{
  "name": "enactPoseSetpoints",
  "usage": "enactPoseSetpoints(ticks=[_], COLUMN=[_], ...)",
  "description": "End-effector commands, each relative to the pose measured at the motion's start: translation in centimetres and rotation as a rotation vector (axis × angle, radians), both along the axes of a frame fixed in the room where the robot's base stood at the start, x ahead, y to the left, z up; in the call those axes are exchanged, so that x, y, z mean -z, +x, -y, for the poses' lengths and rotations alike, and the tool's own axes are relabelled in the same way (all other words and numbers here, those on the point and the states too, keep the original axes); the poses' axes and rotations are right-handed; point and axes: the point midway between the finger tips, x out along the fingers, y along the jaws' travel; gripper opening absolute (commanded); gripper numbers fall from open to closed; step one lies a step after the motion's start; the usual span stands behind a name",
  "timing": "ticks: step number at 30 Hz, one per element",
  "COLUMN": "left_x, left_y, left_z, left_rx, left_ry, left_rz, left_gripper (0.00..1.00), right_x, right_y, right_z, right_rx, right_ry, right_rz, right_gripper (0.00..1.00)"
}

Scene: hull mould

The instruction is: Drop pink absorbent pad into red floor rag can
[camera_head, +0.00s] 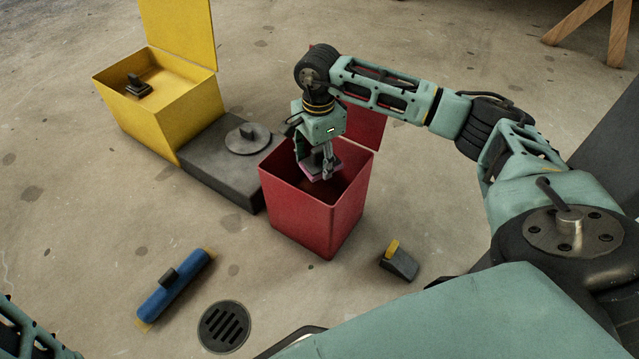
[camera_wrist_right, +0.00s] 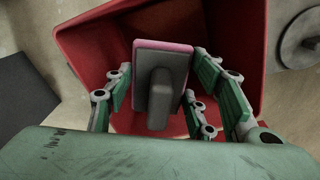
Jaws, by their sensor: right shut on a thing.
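The red floor rag can (camera_head: 311,215) stands open on the floor with its lid raised at the back. My right gripper (camera_head: 323,172) is over the can's mouth, pointing down. It is shut on the pink absorbent pad (camera_head: 313,172), which has a dark grey grip block on top. In the right wrist view, the pad's pink edge (camera_wrist_right: 163,45) shows between the fingers of the gripper (camera_wrist_right: 160,100), with the red can's walls (camera_wrist_right: 240,45) around it. Only a small part of my left arm shows at the lower left; its gripper is out of view.
A yellow open bin (camera_head: 170,115) with a dark object inside stands at the back left. A dark grey block (camera_head: 215,160) with a round lidded disc is beside the red can.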

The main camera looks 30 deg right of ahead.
Motion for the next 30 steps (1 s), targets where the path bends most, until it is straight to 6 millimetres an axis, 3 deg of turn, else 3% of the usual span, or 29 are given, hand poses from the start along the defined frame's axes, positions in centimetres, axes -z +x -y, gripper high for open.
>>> enactPoseSetpoints(ticks=[3,4,11,23,30], left_x=[0.0,0.0,0.0,0.0,0.0], left_y=[0.0,0.0,0.0,0.0,0.0], left_z=[0.0,0.0,0.0,0.0,0.0], left_rx=[0.000,0.000,0.000,0.000,0.000], left_ry=[0.000,0.000,0.000,-0.001,-0.001], left_rz=[0.000,0.000,0.000,-0.001,-0.001], left_gripper=[0.40,0.40,0.40,0.40,0.40], right_x=[-0.1,-0.1,0.0,-0.6,-4.8], right_y=[0.0,0.0,0.0,0.0,0.1], right_z=[0.0,0.0,0.0,0.0,0.0], right_rx=[0.000,0.000,-0.001,-0.001,-0.001], right_ry=[0.000,0.000,0.000,0.001,0.001], right_rz=[0.000,0.000,0.000,0.001,0.004], right_gripper=[0.29,0.52,0.72,0.72,0.72])
